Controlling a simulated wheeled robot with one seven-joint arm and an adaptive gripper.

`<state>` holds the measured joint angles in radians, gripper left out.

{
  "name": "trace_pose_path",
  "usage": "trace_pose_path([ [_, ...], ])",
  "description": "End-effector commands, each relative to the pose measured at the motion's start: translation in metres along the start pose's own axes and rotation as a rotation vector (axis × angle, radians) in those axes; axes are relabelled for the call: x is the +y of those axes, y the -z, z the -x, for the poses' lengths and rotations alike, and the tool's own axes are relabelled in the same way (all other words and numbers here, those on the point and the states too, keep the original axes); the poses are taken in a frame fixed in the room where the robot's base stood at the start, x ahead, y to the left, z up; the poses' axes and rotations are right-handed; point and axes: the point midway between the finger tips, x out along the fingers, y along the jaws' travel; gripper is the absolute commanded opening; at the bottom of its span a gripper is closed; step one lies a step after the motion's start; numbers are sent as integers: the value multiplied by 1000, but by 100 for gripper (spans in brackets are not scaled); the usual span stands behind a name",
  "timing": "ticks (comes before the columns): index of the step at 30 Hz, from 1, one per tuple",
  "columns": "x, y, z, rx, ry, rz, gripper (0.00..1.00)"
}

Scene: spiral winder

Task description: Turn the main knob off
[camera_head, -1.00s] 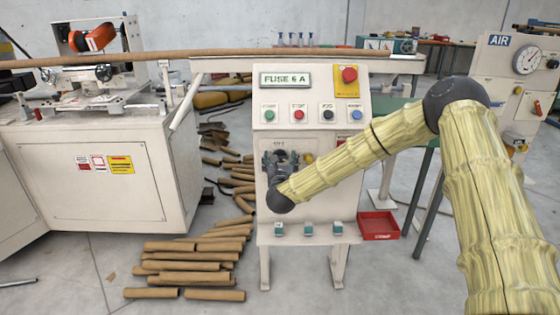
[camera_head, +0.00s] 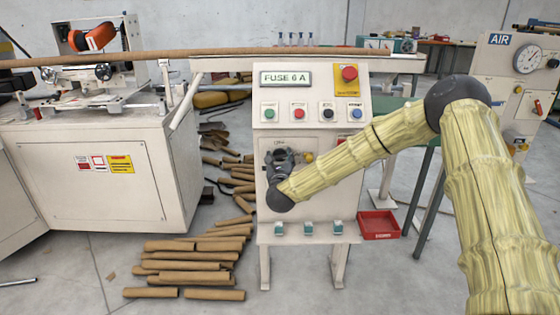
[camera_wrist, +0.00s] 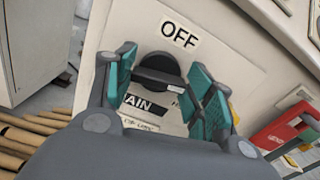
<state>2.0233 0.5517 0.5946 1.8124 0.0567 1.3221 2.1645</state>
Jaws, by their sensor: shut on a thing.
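The main knob (camera_wrist: 158,72) is a dark round switch on the white panel, seen in the wrist view between my gripper's two teal-padded fingers. My gripper (camera_wrist: 163,62) is shut on the knob, one finger on each side. A tilted "OFF" label (camera_wrist: 180,34) is above the knob, and a partly covered black "MAIN" label (camera_wrist: 143,106) is below it. In the head view my gripper (camera_head: 278,157) is against the left of the cabinet's lower panel and hides the knob. Which way the knob points is unclear.
The control cabinet (camera_head: 345,215) has several push buttons and a red emergency button (camera_head: 349,73) above the knob. A yellow knob (camera_head: 308,157) sits close to my gripper's right. A red tray (camera_head: 378,225) is at the lower right. Cardboard tubes (camera_head: 190,266) lie on the floor.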

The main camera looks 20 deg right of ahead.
Motion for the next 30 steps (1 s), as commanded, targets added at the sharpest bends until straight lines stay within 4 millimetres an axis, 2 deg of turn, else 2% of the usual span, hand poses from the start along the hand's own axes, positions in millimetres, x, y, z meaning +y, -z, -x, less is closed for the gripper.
trace_pose_path([
  [30,4,0,0,-2,1,959,30],
])
